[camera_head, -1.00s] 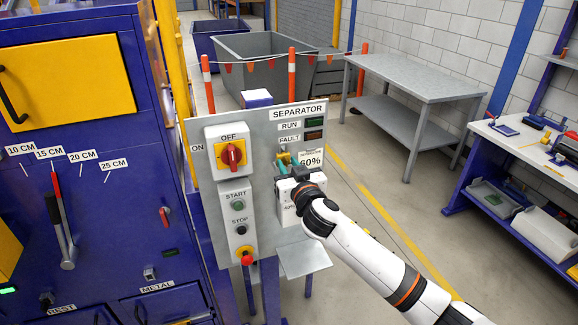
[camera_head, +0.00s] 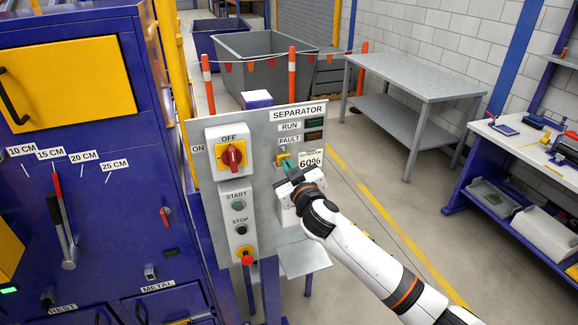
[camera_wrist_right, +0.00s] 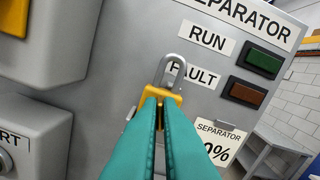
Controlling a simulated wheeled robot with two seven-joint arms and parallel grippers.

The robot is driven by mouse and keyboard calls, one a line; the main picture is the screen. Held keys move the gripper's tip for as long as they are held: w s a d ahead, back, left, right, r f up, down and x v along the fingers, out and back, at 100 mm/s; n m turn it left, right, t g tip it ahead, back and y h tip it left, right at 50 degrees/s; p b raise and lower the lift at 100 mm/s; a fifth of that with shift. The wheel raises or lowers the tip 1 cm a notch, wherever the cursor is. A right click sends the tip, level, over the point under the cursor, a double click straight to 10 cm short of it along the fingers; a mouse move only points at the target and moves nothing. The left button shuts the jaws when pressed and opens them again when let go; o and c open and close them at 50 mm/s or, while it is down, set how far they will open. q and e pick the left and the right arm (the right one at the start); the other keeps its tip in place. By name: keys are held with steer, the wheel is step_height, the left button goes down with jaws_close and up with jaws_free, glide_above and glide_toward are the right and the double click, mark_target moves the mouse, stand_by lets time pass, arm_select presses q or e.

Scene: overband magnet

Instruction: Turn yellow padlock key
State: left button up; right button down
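The yellow padlock (camera_head: 281,159) hangs on the grey separator panel (camera_head: 262,180), below the FAULT label. In the right wrist view the padlock (camera_wrist_right: 164,94) shows its grey shackle and the top of its yellow body. My right gripper (camera_head: 287,163) reaches it from the lower right. In the wrist view its teal fingers (camera_wrist_right: 161,103) are drawn close together at the front of the padlock body, with only a narrow gap between them. The key itself is hidden between the fingertips, which appear shut on it. My left gripper is not in view.
Left of the padlock are a red and yellow rotary switch (camera_head: 232,154) and a START/STOP box (camera_head: 238,222). The blue machine (camera_head: 100,200) stands at the left. A grey table (camera_head: 420,76) and a workbench (camera_head: 535,150) stand at the right, with clear floor between.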

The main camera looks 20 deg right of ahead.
steer(key=shift+a+n+p, duration=0.1)
steer(key=shift+n+p, duration=1.05)
steer(key=shift+n, duration=3.85)
steer(key=c, duration=1.6)
jaws_free()
steer(key=shift+s, duration=0.1)
